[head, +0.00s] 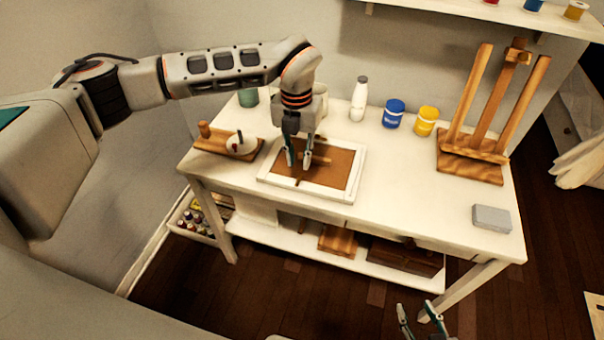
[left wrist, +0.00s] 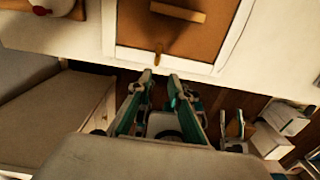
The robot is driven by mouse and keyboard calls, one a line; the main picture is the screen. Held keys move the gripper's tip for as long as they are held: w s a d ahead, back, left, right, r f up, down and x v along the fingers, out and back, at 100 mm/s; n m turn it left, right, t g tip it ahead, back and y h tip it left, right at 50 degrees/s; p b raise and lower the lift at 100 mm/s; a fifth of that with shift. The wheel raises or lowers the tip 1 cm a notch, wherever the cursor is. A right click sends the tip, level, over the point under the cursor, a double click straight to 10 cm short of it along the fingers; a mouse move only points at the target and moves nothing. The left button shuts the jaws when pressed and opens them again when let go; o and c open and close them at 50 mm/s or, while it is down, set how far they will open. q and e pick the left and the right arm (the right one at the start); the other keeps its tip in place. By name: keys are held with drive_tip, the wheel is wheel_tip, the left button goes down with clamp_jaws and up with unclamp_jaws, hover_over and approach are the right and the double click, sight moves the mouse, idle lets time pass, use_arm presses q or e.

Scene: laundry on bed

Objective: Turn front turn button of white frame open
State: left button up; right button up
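The white frame (head: 359,172) lies flat on the white table with its brown backing board (head: 333,166) facing up; both also show in the left wrist view, the frame (left wrist: 200,65) and the board (left wrist: 205,36). The front turn button (left wrist: 157,58) is a small wooden piece at the board's front edge, pointing across toward the front bar. A wooden bar (left wrist: 178,12) lies farther in on the board. My left gripper (head: 298,163) is over the frame, fingers pointing down and apart, with nothing between them. Its tips (left wrist: 160,76) appear just short of the button. My right gripper (head: 419,312) is open and empty, low in front of the table.
A wooden board with a white round item (head: 240,145) stands left of the frame. A white bottle (head: 358,99), blue jar (head: 393,114) and yellow jar (head: 426,121) stand behind. A wooden easel (head: 473,165) and grey box (head: 492,218) are at right. The table right of the frame is clear.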

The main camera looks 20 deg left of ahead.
sight(298, 180)
use_arm(q)
drive_tip(key=shift+w+a, duration=0.2)
drive_tip(key=shift+a, duration=0.1)
wheel_tip(298, 180, down, 8)
drive_tip(key=shift+r, duration=0.2)
clamp_jaws()
